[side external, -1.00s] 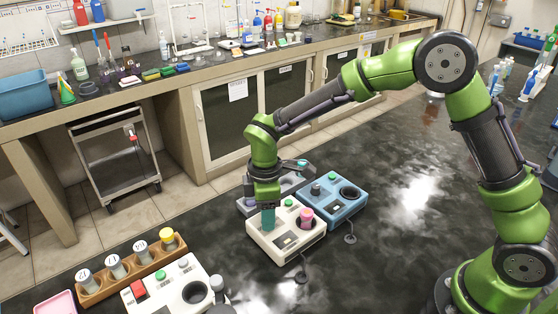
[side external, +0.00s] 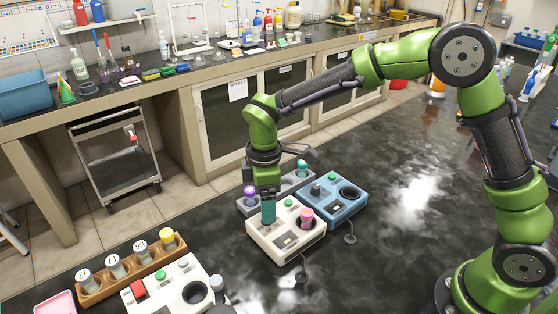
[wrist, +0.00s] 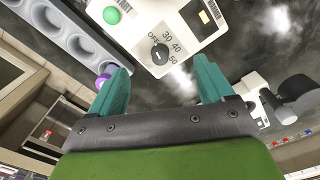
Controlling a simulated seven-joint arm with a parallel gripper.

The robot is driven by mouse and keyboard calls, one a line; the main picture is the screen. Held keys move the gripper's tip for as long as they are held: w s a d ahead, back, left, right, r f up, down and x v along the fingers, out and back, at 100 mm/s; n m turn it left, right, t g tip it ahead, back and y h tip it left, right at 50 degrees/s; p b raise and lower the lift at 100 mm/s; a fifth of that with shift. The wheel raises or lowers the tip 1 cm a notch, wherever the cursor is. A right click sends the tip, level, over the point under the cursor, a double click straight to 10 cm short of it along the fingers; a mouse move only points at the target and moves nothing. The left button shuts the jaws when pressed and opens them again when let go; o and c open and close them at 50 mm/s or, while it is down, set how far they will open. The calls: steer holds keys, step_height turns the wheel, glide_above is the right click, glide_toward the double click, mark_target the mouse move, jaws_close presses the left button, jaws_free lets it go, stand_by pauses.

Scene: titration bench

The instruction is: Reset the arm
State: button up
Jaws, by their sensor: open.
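My gripper (side external: 268,208) points down above the left part of the white device (side external: 287,245), in the middle of the dark bench. In the wrist view the teal fingers of my gripper (wrist: 163,76) stand apart with nothing between them. A white panel with a green START button (wrist: 96,17) and a black dial (wrist: 159,54) shows past the fingertips. In the side view a pink-topped container (side external: 306,217) sits in the white device.
A blue device (side external: 345,209) stands right of the white one. A grey rack (side external: 284,187) behind holds purple-capped and teal-capped vials. A wooden rack (side external: 95,297) with several vials and another white device (side external: 165,299) stand front left. The right side of the bench is largely clear.

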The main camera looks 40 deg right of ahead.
steer(key=shift+r, duration=1.55)
steer(key=s+d+r+m+t+y, duration=0.1)
steer(key=s+d+r+m+t, duration=0.2)
steer(key=s+d+r+m, duration=0.3)
steer(key=s+d+r+m+t+y, duration=0.1)
steer(key=s+d+r+m+t, duration=0.3)
steer(key=s+d+r+m, duration=0.2)
steer(key=shift+s+d+m, duration=0.95)
steer(key=shift+s+m, duration=1.05)
steer(key=shift+s, duration=1.4)
